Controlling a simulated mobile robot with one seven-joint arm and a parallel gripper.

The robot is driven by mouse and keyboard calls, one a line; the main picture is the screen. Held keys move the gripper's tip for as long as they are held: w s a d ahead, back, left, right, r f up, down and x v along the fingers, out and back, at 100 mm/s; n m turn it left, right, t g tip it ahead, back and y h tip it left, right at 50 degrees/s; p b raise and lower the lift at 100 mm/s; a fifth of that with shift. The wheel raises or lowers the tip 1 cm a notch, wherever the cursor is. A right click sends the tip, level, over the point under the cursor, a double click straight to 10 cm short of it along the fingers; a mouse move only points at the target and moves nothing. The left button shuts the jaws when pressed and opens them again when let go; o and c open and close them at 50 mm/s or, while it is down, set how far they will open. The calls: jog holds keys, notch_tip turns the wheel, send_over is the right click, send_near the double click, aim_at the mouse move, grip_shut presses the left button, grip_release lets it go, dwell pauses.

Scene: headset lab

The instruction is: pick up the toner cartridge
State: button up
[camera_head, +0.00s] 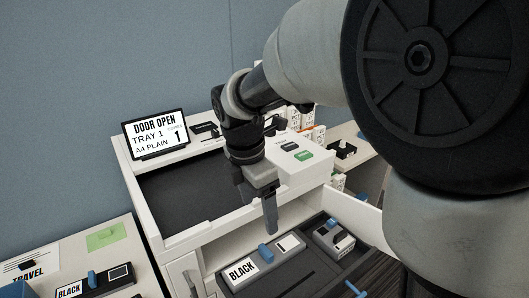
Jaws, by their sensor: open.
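A grey toner cartridge (285,258) with a white BLACK label and a blue tab lies in the dark opened bay of the white printer (205,235). A similar cartridge (120,284) with a BLACK label and a blue tab lies on the white table at the lower left. My gripper (269,220) points down just above and behind the blue tab of the cartridge in the bay. It is open, and I see nothing between its fingers. From this side one finger mostly covers the other, and I cannot tell the exact height above the cartridge.
A screen (155,133) reading DOOR OPEN stands at the back of the printer. A grey block (334,238) sits right of the cartridge in the bay. A white raised part (300,160) with a green button stands behind my gripper. My arm covers the right side.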

aim_at(266, 249)
jog(key=shift+n, duration=0.3)
jog(key=f, duration=0.5)
jog(key=w+d+f+b, duration=0.1)
jog(key=f, duration=0.5)
jog(key=d+f, duration=0.1)
jog(key=f, duration=0.5)
jog(key=shift+w+f, duration=0.2)
jog(key=shift+w, duration=0.15)
jog(key=shift+a+r, duration=0.1)
grip_shut()
